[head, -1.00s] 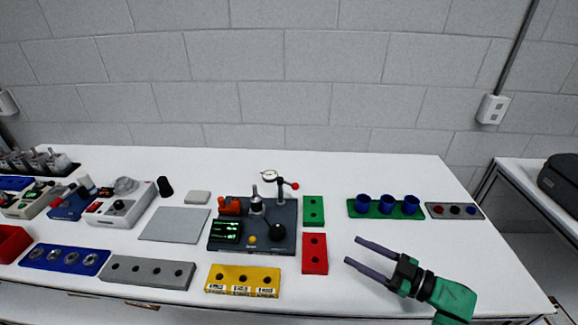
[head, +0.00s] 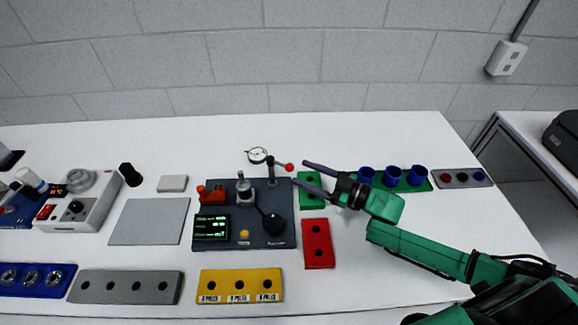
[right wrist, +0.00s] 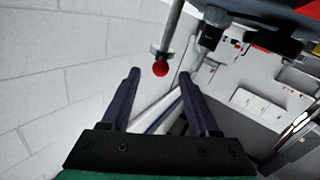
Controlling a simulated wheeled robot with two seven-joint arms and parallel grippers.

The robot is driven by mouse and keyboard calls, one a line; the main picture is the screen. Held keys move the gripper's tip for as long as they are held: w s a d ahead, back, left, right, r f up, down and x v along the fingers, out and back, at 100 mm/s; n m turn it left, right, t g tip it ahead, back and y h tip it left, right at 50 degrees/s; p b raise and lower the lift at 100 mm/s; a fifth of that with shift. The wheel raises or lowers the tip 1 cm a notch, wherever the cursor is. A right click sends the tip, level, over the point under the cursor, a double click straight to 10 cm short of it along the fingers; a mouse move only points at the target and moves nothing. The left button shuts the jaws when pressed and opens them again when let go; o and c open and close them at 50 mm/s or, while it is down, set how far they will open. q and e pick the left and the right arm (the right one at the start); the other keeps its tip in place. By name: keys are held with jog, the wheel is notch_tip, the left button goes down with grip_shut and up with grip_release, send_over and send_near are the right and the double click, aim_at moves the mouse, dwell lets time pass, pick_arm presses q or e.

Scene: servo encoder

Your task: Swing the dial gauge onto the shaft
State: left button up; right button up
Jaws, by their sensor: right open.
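The dial gauge (head: 257,155) has a round white face and sits on an arm above the back of the dark fixture (head: 275,238). The arm's red knob (head: 290,167) sticks out to the right; it also shows in the right wrist view (right wrist: 160,69). The shaft (head: 245,189), a silver upright piece, stands on the fixture left of the gauge post. My right gripper (head: 304,174) is open, its fingers pointing left close to the red knob. In the right wrist view the knob lies just beyond and between the fingertips (right wrist: 160,78). My left gripper is not in view.
A green block (head: 311,201) lies under the right gripper and a red block (head: 318,243) in front of it. A green rack with blue cups (head: 391,176) stands right. A yellow block (head: 240,285) lies at the front. The back table strip is clear.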

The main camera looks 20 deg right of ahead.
aim_at(289, 168)
jog(key=x, duration=0.5)
jog(key=shift+r+p, duration=0.15)
jog(key=shift+p, duration=0.2)
jog(key=shift+a, duration=0.2)
jog(key=shift+w, duration=0.1)
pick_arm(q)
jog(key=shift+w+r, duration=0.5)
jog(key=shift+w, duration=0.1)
pick_arm(e)
grip_shut()
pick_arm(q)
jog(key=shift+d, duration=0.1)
